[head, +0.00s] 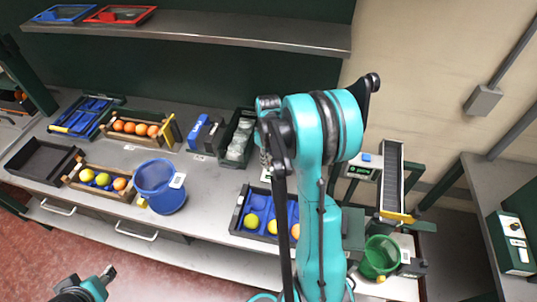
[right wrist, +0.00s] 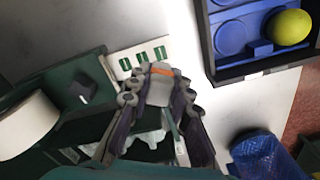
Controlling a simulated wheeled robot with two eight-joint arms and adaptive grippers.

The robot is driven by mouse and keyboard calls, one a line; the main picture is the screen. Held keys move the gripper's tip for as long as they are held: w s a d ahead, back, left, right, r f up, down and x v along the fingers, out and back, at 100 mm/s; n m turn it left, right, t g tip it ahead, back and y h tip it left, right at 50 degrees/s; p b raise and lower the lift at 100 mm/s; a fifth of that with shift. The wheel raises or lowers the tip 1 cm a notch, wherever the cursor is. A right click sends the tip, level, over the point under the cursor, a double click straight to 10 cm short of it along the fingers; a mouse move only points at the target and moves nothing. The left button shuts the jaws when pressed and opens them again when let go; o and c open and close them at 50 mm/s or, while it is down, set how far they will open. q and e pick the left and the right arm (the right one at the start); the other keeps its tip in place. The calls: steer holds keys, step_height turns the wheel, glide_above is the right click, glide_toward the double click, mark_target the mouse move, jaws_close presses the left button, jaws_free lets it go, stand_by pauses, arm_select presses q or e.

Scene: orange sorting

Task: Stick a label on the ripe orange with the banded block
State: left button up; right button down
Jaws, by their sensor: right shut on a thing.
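My right gripper (right wrist: 157,98) is shut on a pale grey block with an orange band (right wrist: 160,88), in the right wrist view. The block's end is beside a white strip with green labels (right wrist: 138,60) on a dark green box with a white roll (right wrist: 28,125); I cannot tell if they touch. In the head view my right arm hides this spot. An orange fruit (head: 295,231) shows partly beside my arm in a blue-lined tray (head: 236,218), with yellow-green fruits (head: 252,221). My left gripper (head: 104,278) is low at the left, apart from the table; its jaws are unclear.
A blue bin (head: 158,190) stands at the table front. Left of it are a wooden crate of mixed fruit (head: 85,188), a crate of oranges (head: 125,139) and an empty black tray (head: 35,160). A green bin (head: 378,258) and a conveyor (head: 391,180) stand at the right.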

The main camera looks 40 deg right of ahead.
steer(key=shift+s+a+f+b, duration=0.1)
steer(key=shift+f+b, duration=0.4)
steer(key=shift+f, duration=0.15)
steer(key=shift+f+b, duration=1.45)
steer(key=shift+f, duration=0.85)
steer(key=shift+f+b, duration=0.45)
stand_by(0.3)
steer(key=shift+r+p, duration=0.45)
steer(key=shift+r, duration=0.35)
steer(key=shift+r+p, duration=1.7)
steer(key=shift+r, duration=1)
steer(key=shift+f, duration=0.1)
